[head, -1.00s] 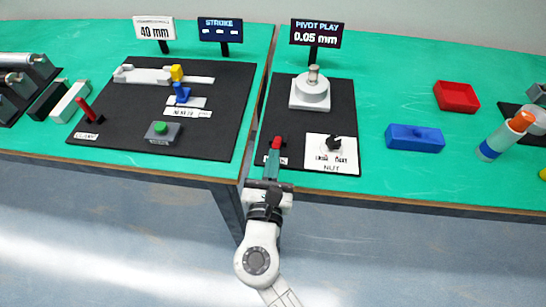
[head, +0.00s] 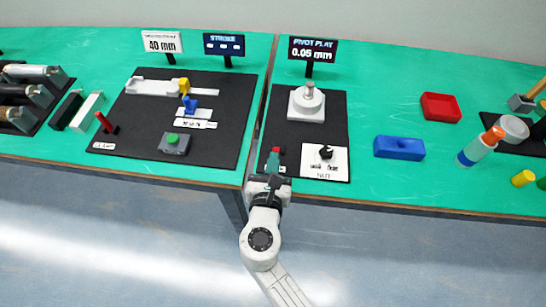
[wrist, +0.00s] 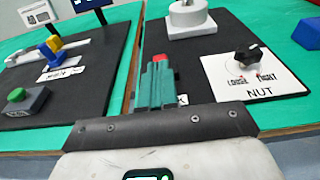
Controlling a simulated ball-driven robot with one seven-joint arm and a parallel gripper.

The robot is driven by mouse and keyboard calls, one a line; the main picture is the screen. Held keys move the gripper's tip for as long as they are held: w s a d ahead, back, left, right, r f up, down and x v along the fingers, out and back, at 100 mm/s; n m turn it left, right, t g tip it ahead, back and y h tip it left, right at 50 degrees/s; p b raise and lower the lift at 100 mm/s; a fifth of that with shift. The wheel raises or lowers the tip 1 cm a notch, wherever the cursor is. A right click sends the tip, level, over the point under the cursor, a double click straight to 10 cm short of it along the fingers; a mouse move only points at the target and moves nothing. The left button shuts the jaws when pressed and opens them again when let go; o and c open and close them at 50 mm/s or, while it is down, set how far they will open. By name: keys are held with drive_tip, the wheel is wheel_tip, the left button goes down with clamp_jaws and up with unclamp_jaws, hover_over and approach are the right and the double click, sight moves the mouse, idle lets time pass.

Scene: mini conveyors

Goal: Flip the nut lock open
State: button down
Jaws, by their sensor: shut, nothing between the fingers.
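The nut lock, a small red lever (head: 275,149), is at the front left corner of the right black board. Only its red top shows in the wrist view (wrist: 160,58), just beyond my fingertips; the rest is hidden behind them. My gripper (head: 272,160) is shut and empty, with its teal fingers (wrist: 157,76) pointing forward at the lever. Whether they touch it I cannot tell. To the right, the black nut knob (head: 325,152) stands on a white NUT card (head: 337,162) marked LOOSE and TIGHT, also seen in the wrist view (wrist: 246,59).
A grey round pivot (head: 307,100) on a white base stands behind the lever. The left board (head: 225,130) carries another red lever (head: 106,123) and a green button (head: 173,138). A gap between tables runs left of my gripper. A blue block (head: 399,148) lies to the right.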

drive_tip(key=shift+w+r+p, duration=0.65)
drive_tip(key=shift+r+p, duration=0.25)
drive_tip(key=shift+w+r+p, duration=0.45)
drive_tip(key=shift+w+p, duration=0.05)
drive_tip(key=shift+w, duration=0.35)
